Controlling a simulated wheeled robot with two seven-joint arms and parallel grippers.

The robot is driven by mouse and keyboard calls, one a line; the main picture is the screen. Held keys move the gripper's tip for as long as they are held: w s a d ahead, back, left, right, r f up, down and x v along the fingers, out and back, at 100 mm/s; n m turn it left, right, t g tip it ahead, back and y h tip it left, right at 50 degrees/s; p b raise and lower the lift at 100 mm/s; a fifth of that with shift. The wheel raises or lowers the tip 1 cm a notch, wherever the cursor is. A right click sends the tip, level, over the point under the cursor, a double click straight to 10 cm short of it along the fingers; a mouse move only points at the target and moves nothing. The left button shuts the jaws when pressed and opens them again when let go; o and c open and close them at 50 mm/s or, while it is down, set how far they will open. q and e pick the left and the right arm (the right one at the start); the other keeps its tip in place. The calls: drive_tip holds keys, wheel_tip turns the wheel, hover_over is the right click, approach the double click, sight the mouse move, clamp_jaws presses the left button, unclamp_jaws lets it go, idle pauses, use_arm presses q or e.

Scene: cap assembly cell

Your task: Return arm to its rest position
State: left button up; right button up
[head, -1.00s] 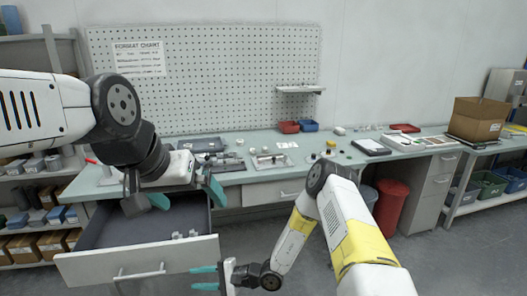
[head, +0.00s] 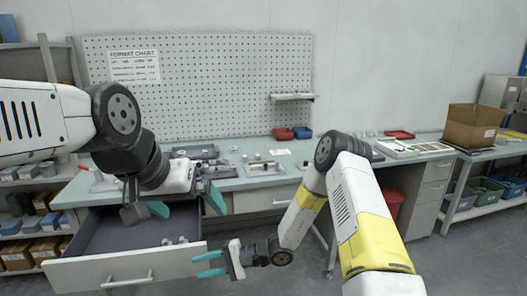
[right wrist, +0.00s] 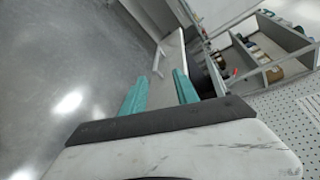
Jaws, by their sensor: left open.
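My left gripper (head: 187,204) hangs over the open drawer (head: 108,232) in the head view, its teal fingers spread wide with nothing between them. My right gripper (head: 210,264) is low in front of the bench, by the right end of the drawer front. Its two teal fingers point left and stand apart, with nothing between them. The right wrist view also shows these fingers (right wrist: 160,92) apart and empty, with the grey floor and part of the drawer beyond. Small grey parts (head: 175,241) lie in the drawer near its front.
The bench top (head: 238,182) carries trays, small parts and red and blue bins (head: 292,133). A cardboard box (head: 472,127) stands on the right table. A red bin (head: 392,203) is under the bench. The floor right of my right arm is clear.

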drive_tip(key=s+d+r+n+g+h, duration=0.2)
drive_tip(key=d+r+n, duration=0.25)
drive_tip(key=r, duration=0.75)
drive_tip(key=s+d+r+t+h, duration=0.3)
drive_tip(key=s+d+r, duration=0.1)
drive_tip(key=d+r, duration=0.3)
drive_tip(key=s+d+r+t+h, duration=0.3)
drive_tip(key=d+r, duration=0.4)
drive_tip(key=d, duration=0.4)
drive_tip(key=s+d+r+t+h, duration=0.2)
drive_tip(key=s+d+r+h, duration=0.2)
drive_tip(key=s+d+r, duration=0.3)
drive_tip(key=d, duration=0.3)
drive_tip(key=shift+r+t+h, duration=0.25)
drive_tip(key=shift+t+h, duration=0.15)
